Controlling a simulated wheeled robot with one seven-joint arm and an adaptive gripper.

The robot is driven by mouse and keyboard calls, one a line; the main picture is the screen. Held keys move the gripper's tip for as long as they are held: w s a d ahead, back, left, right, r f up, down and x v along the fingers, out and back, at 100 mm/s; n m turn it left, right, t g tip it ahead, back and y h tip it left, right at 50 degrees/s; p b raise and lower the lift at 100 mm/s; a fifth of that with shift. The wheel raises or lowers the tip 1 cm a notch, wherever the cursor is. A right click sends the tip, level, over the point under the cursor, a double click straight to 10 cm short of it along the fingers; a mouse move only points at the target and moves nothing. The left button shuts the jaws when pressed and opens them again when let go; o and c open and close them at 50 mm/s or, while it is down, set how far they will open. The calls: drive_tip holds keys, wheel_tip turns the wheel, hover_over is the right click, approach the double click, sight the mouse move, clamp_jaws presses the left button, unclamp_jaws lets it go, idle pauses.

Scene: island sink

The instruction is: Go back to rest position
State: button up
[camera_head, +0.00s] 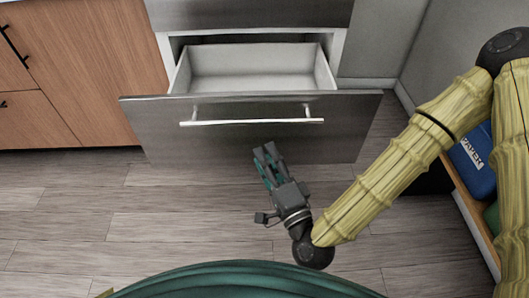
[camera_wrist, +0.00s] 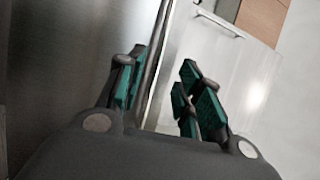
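My gripper (camera_head: 266,158) hangs in front of the lower part of the open drawer's metal front in the head view, below its handle and apart from the handle. In the wrist view the two teal-padded fingers (camera_wrist: 158,98) stand apart with nothing between them, so my gripper is open and empty. My yellow, ribbed arm comes in from the right side of the head view and bends down to the gripper.
The drawer (camera_head: 250,62) is pulled out and looks empty. Its front has a long bar handle (camera_head: 250,122). Wooden cabinets (camera_head: 85,60) stand at left. A blue object with lettering (camera_head: 474,163) sits on a shelf at right. The wood floor (camera_head: 160,215) is clear.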

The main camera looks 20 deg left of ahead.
idle(0.4)
drive_tip(key=s+d+f+n+g+h, duration=0.2)
drive_tip(key=d+f, duration=0.2)
drive_tip(key=f, duration=0.4)
drive_tip(key=s+d+f+n+g+h, duration=0.1)
drive_tip(key=d+f+n+g+h, duration=0.2)
drive_tip(key=f, duration=0.6)
drive_tip(key=s+d+f+n+g+h, duration=0.1)
drive_tip(key=s+d+f+g, duration=0.1)
drive_tip(key=d+f, duration=0.45)
drive_tip(key=s+d+f+n+g+h, duration=0.1)
drive_tip(key=s+d+f+g+h, duration=0.45)
drive_tip(key=d, duration=0.55)
drive_tip(key=s+d+f+n+g+h, duration=0.1)
drive_tip(key=s+d+f+g+h, duration=0.1)
drive_tip(key=s+d+f, duration=0.8)
wheel_tip(320, 180, up, 31)
drive_tip(key=w+d+p, duration=0.2)
drive_tip(key=p, duration=2.7)
drive_tip(key=shift+w+r, duration=0.15)
drive_tip(key=shift+w, duration=0.15)
